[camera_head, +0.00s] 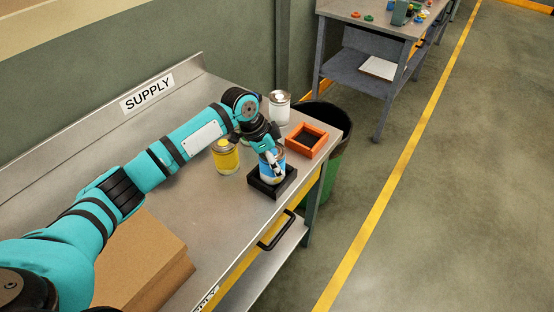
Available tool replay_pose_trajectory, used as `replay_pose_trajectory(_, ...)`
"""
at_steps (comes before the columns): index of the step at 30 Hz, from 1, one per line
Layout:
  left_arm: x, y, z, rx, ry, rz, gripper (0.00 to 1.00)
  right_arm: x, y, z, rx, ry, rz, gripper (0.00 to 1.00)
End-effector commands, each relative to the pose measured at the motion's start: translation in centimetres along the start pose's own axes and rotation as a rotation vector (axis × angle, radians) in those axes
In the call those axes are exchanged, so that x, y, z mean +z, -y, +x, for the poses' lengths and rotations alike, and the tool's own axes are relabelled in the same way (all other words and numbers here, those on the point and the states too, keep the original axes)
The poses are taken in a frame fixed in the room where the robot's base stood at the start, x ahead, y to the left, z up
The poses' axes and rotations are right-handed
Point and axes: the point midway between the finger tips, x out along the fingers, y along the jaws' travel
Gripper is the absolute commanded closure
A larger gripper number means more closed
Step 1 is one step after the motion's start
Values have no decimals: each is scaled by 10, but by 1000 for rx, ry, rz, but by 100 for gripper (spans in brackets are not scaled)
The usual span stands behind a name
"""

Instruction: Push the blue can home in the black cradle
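The blue can (266,175) stands in the black cradle (260,189) near the front right of the steel table. It looks roughly upright, and its lower part is inside the cradle walls; how deep it sits cannot be told. My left arm reaches over the table from the left, and my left gripper (272,158) is at the top of the blue can, pointing down. The fingers overlap the can's upper part and hide some of it. Whether they are shut on it or only resting against it is too small to tell. My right gripper is not in view.
A yellow can (226,158) stands left of the cradle. A white can (280,109) and an empty orange cradle (318,147) are behind and to the right. A cardboard box (150,255) lies under my forearm. A dark handle (276,232) juts from the table's front edge.

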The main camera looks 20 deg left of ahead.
Motion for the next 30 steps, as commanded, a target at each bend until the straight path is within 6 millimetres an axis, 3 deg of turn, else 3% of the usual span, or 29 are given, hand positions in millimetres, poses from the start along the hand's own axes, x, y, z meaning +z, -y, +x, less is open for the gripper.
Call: replay_pose_trajectory(30,4,0,9,1,1,0,66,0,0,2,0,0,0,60)
